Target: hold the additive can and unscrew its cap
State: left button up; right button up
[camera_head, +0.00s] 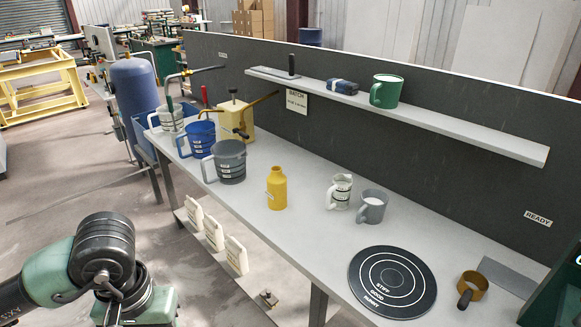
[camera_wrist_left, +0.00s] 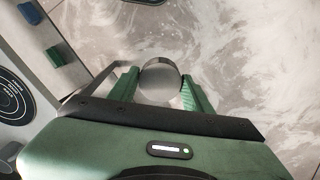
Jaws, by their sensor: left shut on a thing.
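My left gripper (camera_wrist_left: 160,84) shows in the left wrist view, its two green fingers closed on either side of a round grey thing (camera_wrist_left: 160,76). I see mostly the thing's round end, and I cannot tell whether it is a can, a cap or something else. In the head view my left arm is at the lower left, and its fingers are hidden or outside the picture. A yellow bottle-shaped can (camera_head: 276,190) with a narrow neck stands upright on the bench, apart from my arm. I cannot tell whether it is the additive can. My right gripper is not in view.
The grey bench (camera_head: 300,232) holds grey (camera_head: 229,162) and blue (camera_head: 201,138) jugs, small mugs, a round black mat (camera_head: 392,282) and an ochre ring-shaped thing with a handle (camera_head: 472,288). A shelf (camera_head: 440,122) with a green mug (camera_head: 386,91) runs behind. The bench's front middle is clear.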

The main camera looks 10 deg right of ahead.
aim_at(276, 191)
jog(key=i+j+z, duration=0.35)
jog(key=j, duration=0.25)
jog(key=i+j+z, duration=0.35)
jog(key=j, duration=0.3)
jog(key=i+j+z, duration=0.25)
jog(key=j+z, duration=0.15)
jog(key=j, duration=0.35)
jog(key=i+j+z, duration=0.15)
jog(key=j+z, duration=0.25)
jog(key=j, duration=0.4)
jog(key=j+z, duration=0.4)
jog(key=j, duration=0.4)
jog(key=j+z, duration=0.3)
jog(key=j, duration=0.3)
jog(key=j+z, duration=0.35)
jog(key=j, duration=0.25)
jog(key=i+j+z, duration=0.4)
jog(key=j, duration=0.2)
